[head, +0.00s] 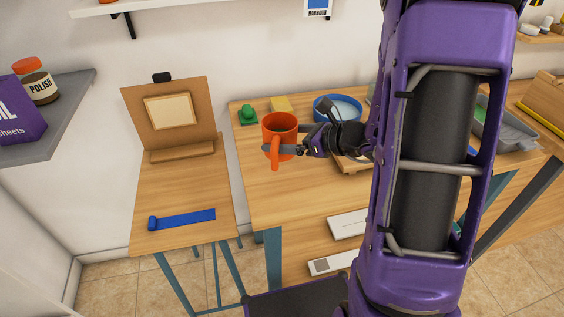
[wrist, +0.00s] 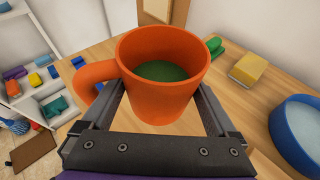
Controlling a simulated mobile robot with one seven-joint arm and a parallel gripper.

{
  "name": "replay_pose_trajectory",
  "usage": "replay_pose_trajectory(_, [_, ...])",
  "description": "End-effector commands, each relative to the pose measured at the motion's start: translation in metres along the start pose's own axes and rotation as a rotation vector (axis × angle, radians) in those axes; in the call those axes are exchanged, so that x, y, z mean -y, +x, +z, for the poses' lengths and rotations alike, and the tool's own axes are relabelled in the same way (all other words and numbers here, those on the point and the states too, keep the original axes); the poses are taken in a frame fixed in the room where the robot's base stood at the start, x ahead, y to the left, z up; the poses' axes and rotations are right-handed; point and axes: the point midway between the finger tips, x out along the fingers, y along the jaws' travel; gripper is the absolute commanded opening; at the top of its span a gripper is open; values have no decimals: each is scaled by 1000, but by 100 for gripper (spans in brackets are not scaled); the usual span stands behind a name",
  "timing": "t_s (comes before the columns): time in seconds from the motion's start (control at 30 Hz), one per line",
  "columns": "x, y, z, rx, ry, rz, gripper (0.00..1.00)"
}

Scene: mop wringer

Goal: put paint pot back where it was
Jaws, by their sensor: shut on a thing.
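The paint pot (head: 280,130) is an orange mug-like pot with a side handle and green paint inside. In the wrist view the paint pot (wrist: 168,75) sits upright between the two fingers of my gripper (wrist: 160,112), which is shut on it. The handle points to the left in the wrist view. In the head view my gripper (head: 297,150) reaches in from the right and holds the pot over the left part of the wooden table (head: 260,192). I cannot tell whether the pot's base touches the table.
Behind the pot are a green object (head: 248,115) and a yellow sponge-like block (head: 280,104). A blue bowl (head: 322,104) stands behind my gripper. A narrower table (head: 175,190) at left holds an easel board (head: 140,125) and a blue strip (head: 185,219). The main table's front left is clear.

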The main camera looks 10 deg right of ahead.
Motion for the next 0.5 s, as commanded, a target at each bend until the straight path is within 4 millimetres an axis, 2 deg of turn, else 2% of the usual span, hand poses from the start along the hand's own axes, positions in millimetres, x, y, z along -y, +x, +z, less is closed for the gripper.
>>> replay_pose_trajectory(0.03, [0,4,-10,0,2,2,5])
replay_pose_trajectory(0.27, [1,10,-25,1,1,0,5])
replay_pose_trajectory(0.5, [1,22,-54,1,2,1,5])
